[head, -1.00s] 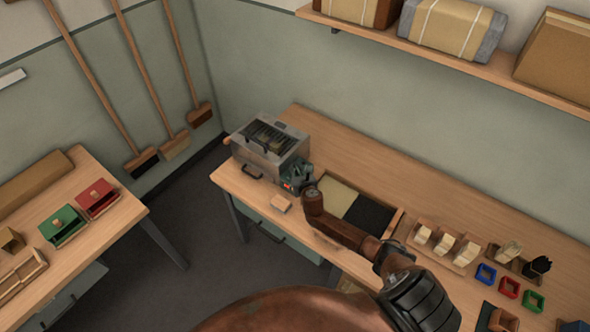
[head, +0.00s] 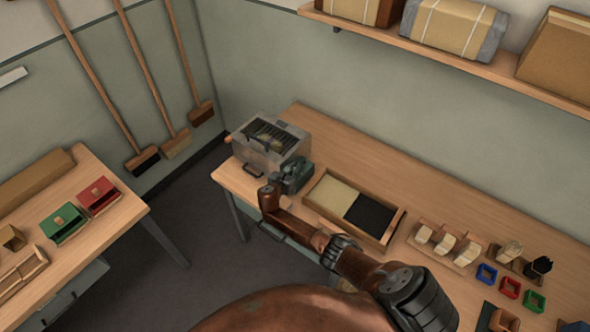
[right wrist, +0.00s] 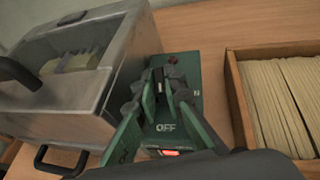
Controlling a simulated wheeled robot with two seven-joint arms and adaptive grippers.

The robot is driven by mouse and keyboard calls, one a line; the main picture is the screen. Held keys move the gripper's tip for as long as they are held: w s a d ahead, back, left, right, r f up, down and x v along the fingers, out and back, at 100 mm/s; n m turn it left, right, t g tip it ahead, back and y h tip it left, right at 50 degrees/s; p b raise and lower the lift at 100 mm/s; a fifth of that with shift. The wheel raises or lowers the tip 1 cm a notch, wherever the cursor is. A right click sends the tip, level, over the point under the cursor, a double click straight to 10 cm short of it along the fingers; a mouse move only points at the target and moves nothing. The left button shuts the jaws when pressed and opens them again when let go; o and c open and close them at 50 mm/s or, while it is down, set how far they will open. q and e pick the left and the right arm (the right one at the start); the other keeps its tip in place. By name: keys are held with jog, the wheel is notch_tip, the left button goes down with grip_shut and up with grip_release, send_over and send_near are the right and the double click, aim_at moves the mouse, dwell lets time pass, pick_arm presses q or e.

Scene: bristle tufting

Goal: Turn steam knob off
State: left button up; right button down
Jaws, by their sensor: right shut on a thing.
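The steam box (head: 268,143), a metal case with a window and a front handle, stands at the bench's left end. In the right wrist view, a green panel (right wrist: 187,72) beside it carries the word OFF, a lit red light (right wrist: 170,152) and a dark steam knob (right wrist: 158,76). My right gripper (right wrist: 160,84) is shut on the knob, with a finger on each side. In the head view my right gripper (head: 294,177) hides most of the panel. The knob's exact setting is hard to tell. My left gripper is not in view.
A wooden tray (head: 393,226) of pale and black bristles lies right of the panel. Further right are blocks and small coloured trays (head: 508,287). A side table (head: 120,217) with green and red boxes stands left. Brooms hang on the wall.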

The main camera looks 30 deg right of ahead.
jog(key=shift+a+f+m+g+h+b, duration=0.15)
jog(key=shift+m+g+h+b, duration=0.2)
jog(key=shift+m+g+b, duration=0.35)
jog(key=shift+d+f+m+g+h+b, duration=0.15)
jog(key=shift+m+g+h+b, duration=0.2)
jog(key=shift+m+g+b, duration=0.35)
jog(key=shift+a, duration=0.1)
jog(key=c, duration=2)
grip_release()
jog(key=shift+s+r, duration=0.1)
